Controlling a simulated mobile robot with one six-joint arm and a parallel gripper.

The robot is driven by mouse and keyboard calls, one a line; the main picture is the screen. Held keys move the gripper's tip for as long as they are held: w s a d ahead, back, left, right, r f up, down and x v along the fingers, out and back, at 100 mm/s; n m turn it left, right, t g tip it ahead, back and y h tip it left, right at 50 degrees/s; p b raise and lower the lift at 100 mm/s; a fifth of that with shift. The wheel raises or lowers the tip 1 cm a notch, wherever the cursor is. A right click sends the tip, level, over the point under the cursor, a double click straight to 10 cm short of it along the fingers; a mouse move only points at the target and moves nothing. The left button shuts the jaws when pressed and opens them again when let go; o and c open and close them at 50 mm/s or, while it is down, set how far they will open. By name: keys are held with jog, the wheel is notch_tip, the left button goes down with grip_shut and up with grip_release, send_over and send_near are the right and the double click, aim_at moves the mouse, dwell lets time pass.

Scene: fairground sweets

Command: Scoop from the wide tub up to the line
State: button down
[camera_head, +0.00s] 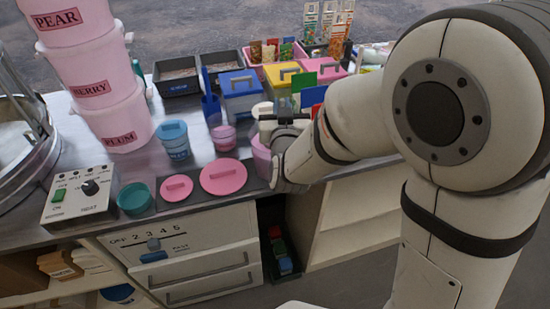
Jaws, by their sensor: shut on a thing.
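My gripper (277,124) is low over the right part of the counter, seen from behind, with its wrist hiding most of the fingers. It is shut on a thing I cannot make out. A pink tub (262,157) stands right beside and partly behind it. A cream round piece (262,109) shows just beyond the gripper. A smaller pink tub (223,137) with a paler upper part stands to the left. A blue tub (174,141) with a blue lid stands further left. I cannot tell which tub is the wide one, and no fill line is readable.
A blue upright scoop-like piece (210,106) stands behind the pink tubs. Stacked pink buckets (120,122) and a control box (78,197) are at left. Pink lids (223,177) lie at the front. Black trays (177,84) and lidded boxes (240,87) line the back.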

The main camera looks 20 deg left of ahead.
notch_tip(320, 180, up, 8)
jog(key=p, duration=0.4)
jog(key=shift+f, duration=0.1)
dwell(0.5)
